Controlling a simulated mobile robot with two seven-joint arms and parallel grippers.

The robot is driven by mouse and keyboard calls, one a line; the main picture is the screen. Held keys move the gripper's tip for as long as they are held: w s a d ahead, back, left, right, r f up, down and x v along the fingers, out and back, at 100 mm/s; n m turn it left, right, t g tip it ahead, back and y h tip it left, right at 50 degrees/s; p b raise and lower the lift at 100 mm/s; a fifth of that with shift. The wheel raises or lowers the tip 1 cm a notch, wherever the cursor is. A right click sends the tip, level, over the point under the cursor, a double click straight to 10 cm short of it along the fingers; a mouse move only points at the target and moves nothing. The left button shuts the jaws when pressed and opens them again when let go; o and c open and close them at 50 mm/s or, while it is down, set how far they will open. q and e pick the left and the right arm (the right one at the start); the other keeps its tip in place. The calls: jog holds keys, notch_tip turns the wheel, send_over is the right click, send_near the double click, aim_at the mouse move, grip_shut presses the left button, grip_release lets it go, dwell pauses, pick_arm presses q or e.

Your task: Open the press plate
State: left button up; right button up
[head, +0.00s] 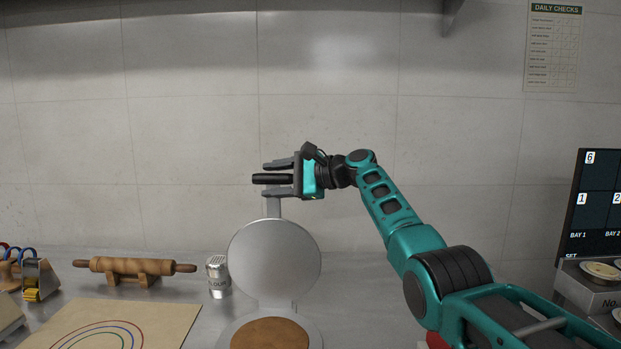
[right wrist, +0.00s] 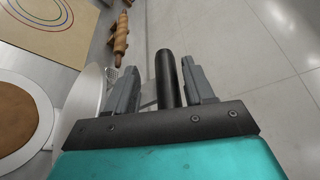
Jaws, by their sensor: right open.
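The round grey press plate (head: 275,258) stands raised, nearly upright, behind the lower plate (head: 313,338). A flat brown disc (head: 270,334) lies on the lower plate. A short bracket at the raised plate's top carries a black handle (head: 271,179). My right gripper (head: 278,179) is open, with its two grey fingers on either side of the handle. In the right wrist view, the handle (right wrist: 166,80) stands between the spread fingers, with gaps showing. The raised plate (right wrist: 85,100) appears there edge-on, beside the brown disc (right wrist: 15,120). My left gripper is not in view.
A rolling pin (head: 137,266) rests on a stand at the left. A metal shaker (head: 218,276) is close to the raised plate's left edge. A mat with coloured rings (head: 160,318) lies front left. A dark bay screen (head: 592,205) stands right. The tiled wall (head: 180,150) is behind.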

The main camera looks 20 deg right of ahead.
jog(key=b+v, duration=0.1)
jog(key=v, duration=1)
jog(key=shift+s+d+b, duration=0.25)
jog(key=shift+s+b, duration=0.05)
jog(key=shift+b, duration=0.05)
